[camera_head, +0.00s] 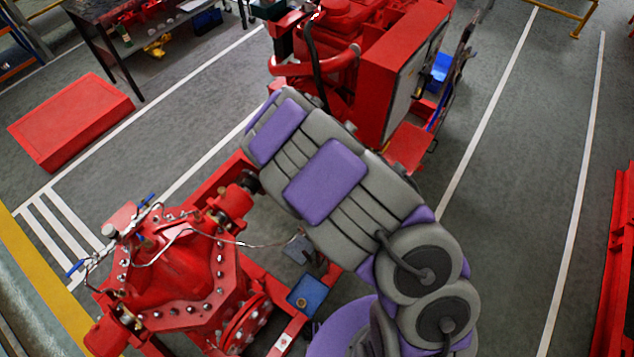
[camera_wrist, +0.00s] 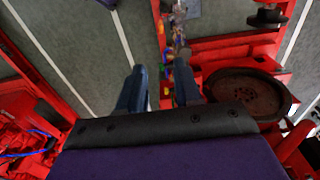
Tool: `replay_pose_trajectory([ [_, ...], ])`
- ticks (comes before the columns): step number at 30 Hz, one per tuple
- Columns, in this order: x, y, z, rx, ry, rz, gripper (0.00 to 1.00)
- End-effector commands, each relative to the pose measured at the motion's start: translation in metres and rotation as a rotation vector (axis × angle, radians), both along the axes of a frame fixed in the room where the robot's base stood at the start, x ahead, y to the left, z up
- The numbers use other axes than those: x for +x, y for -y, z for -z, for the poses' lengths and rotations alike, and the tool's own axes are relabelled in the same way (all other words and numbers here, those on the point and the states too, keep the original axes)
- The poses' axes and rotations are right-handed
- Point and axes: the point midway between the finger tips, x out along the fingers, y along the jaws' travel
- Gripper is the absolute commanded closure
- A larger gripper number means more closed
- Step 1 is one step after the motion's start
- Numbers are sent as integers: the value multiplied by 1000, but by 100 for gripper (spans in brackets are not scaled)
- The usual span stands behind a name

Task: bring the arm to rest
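My arm (camera_head: 360,205), grey with purple panels, reaches from the lower right of the head view up and left over the red pumpset. Its far end lies between the red pump and the red engine. I cannot make out the fingers in the head view. In the wrist view my gripper (camera_wrist: 161,70) shows two dark blue fingers with a clear gap between them. It is open and holds nothing. Red frame parts and the grey floor show beyond the fingers.
The red pump (camera_head: 175,260) with bolts stands at lower left, and the red engine (camera_head: 345,35) stands behind the arm. A blue plate (camera_head: 307,294) sits on the frame. A workbench (camera_head: 125,20) and red box (camera_head: 70,120) stand at upper left.

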Motion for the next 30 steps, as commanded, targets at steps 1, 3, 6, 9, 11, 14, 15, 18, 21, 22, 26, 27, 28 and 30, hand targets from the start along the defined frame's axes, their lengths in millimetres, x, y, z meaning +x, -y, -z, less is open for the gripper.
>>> replay_pose_trajectory([
  [1, 0, 0, 0, 0, 0, 0, 66],
  [3, 0, 0, 0, 0, 0, 0, 66],
  [6, 0, 0, 0, 0, 0, 0, 66],
  [9, 0, 2, -1, 1, 1, -2, 66],
  [11, 0, 5, -3, 2, 0, -5, 66],
  [14, -2, 13, -12, 7, 0, -17, 66],
  [15, -4, 18, -16, 11, -2, -23, 66],
  [18, -14, 30, -28, 20, -15, -45, 66],
  [21, -26, 42, -39, 28, -27, -68, 66],
  [22, -30, 45, -43, 32, -31, -77, 66],
  [26, -50, 56, -55, 48, -47, -116, 66],
  [27, -58, 60, -58, 53, -53, -130, 66],
  [28, -63, 62, -60, 57, -58, -140, 66],
  [30, -78, 68, -65, 66, -70, -163, 66],
])
